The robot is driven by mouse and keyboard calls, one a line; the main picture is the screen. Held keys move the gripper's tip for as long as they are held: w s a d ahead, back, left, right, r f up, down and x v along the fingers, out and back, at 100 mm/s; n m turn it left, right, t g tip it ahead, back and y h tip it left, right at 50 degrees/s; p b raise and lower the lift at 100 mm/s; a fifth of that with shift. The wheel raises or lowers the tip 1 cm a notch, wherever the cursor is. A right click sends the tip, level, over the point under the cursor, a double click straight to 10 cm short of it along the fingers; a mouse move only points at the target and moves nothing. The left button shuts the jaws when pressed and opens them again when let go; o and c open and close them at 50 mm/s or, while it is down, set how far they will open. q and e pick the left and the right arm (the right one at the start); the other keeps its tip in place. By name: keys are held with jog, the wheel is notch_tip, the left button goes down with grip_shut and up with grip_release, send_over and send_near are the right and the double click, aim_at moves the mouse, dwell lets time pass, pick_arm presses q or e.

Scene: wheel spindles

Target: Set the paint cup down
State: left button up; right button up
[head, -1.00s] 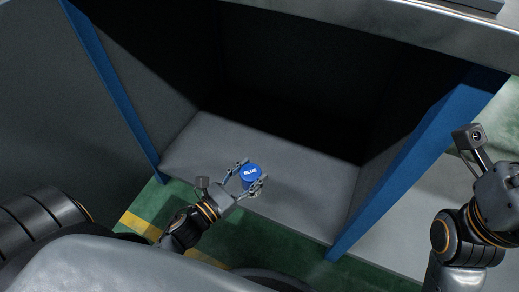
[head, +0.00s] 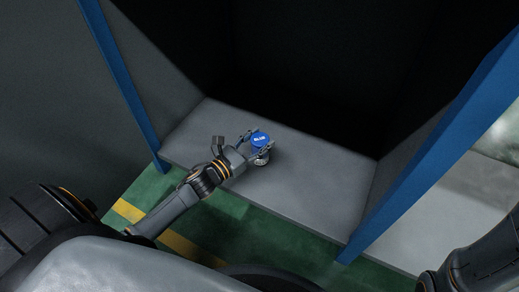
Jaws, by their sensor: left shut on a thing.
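The paint cup (head: 260,140) has a blue top with white lettering that reads BLUE in the earlier picture. It is upright, over the grey floor of an open cabinet. My left gripper (head: 256,147) is shut on the cup, with one finger on each side of it. A small round metal piece shows just below the cup; I cannot tell if it is the cup's base or a spindle under it. Whether the cup touches the surface is hard to tell. Of my right arm (head: 480,264) only a part shows at the lower right; its gripper is out of view.
The cabinet floor (head: 320,184) is bare around the cup. Blue posts (head: 120,75) and (head: 435,145) stand at the left and right of the opening. The back is in deep shadow. Green floor with yellow stripes (head: 190,247) lies in front.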

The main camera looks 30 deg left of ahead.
pick_arm(q)
jog(key=shift+f+b, duration=0.55)
jog(key=shift+f, duration=0.55)
jog(key=shift+f, duration=0.2)
jog(key=o, duration=1.4)
